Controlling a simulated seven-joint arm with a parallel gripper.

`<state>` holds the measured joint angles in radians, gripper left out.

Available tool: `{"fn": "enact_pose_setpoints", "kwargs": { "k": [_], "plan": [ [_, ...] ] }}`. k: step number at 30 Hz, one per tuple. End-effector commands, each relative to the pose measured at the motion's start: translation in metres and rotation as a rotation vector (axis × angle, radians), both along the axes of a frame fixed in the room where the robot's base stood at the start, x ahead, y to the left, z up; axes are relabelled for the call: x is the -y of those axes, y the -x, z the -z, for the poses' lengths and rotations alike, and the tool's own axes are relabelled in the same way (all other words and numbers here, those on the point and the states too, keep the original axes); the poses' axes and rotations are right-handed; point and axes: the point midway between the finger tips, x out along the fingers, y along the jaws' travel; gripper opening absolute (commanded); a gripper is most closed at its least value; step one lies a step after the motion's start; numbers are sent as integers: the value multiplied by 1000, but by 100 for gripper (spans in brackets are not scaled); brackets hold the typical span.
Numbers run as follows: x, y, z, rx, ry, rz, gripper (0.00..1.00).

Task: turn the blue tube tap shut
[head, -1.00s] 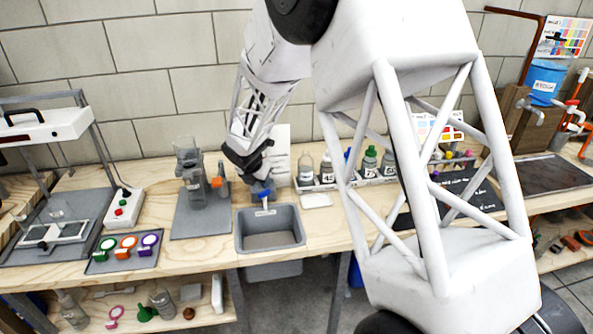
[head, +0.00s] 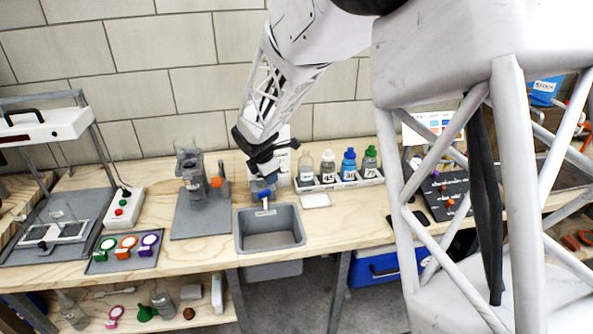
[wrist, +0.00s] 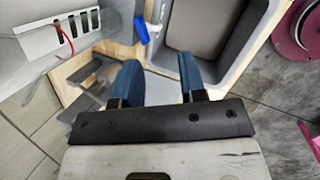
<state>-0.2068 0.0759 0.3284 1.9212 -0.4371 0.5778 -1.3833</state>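The tap's blue handle (head: 264,194) shows just above the back edge of the grey basin (head: 240,238). It also shows in the wrist view as a short blue bar (wrist: 141,31), slightly tilted, beside the basin's wall. My gripper (wrist: 160,72) is open, with its two blue fingers apart and nothing between them. The handle lies beyond the fingertips, in line with the gap's left side, and looks apart from them. In the head view my gripper (head: 262,176) hangs right above the handle. The tube and the tap's body are mostly hidden there.
A grey stand with glassware (head: 192,180) is left of the basin. A rack of capped bottles (head: 340,180) stands to the right, behind a small white pad (head: 315,200). Bench is clear right of the basin.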

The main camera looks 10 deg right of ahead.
Motion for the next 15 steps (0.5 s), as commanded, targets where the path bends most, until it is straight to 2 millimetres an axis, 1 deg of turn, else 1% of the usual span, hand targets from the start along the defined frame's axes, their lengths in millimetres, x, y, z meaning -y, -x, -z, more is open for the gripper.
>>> {"fn": "enact_pose_setpoints", "kwargs": {
  "k": [15],
  "plan": [
    [19,31,-27,63,-159,398,38]
  ]
}}
